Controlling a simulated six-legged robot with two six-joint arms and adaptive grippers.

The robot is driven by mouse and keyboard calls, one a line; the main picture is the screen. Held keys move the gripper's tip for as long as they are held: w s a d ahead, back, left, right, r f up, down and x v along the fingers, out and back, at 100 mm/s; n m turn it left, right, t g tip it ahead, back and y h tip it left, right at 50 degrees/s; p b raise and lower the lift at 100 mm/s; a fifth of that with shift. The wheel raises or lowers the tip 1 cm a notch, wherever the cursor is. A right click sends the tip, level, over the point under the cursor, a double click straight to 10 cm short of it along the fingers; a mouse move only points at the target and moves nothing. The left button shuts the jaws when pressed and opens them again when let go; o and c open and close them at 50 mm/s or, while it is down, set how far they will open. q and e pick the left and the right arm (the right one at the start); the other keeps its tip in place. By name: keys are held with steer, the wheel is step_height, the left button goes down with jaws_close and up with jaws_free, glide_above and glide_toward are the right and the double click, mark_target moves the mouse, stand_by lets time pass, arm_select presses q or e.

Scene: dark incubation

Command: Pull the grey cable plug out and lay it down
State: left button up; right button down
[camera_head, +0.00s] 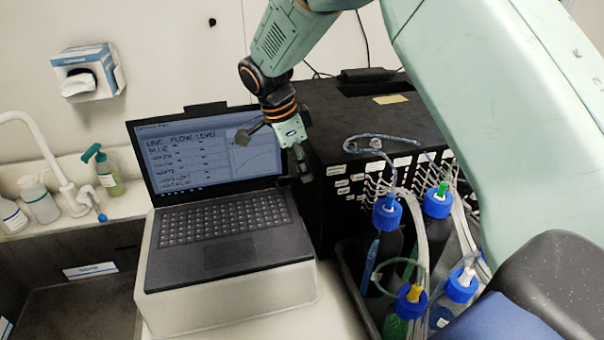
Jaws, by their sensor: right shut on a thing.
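My right gripper (280,150) hangs in front of the right edge of the laptop (231,222), beside the left front of the black box (340,125). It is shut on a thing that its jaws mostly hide. This fits the grey cable plug, but I cannot make out the plug's shape or whether it still sits in a socket. The laptop is open on a white stand (235,300). My left gripper is not in view.
Several bottles with blue caps (387,212) and tubing stand in a dark tray at the right, close to my right arm. A sink (75,310) with a white tap (50,150) and soap bottles (108,172) is at the left. A strip of bare worktop (340,318) shows between stand and tray.

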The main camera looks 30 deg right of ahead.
steer(key=shift+w, duration=0.1)
steer(key=c, duration=1.1)
jaws_free()
steer(key=shift+w, duration=0.1)
steer(key=shift+c, duration=0.2)
steer(key=o, duration=0.6)
steer(key=v, duration=1.2)
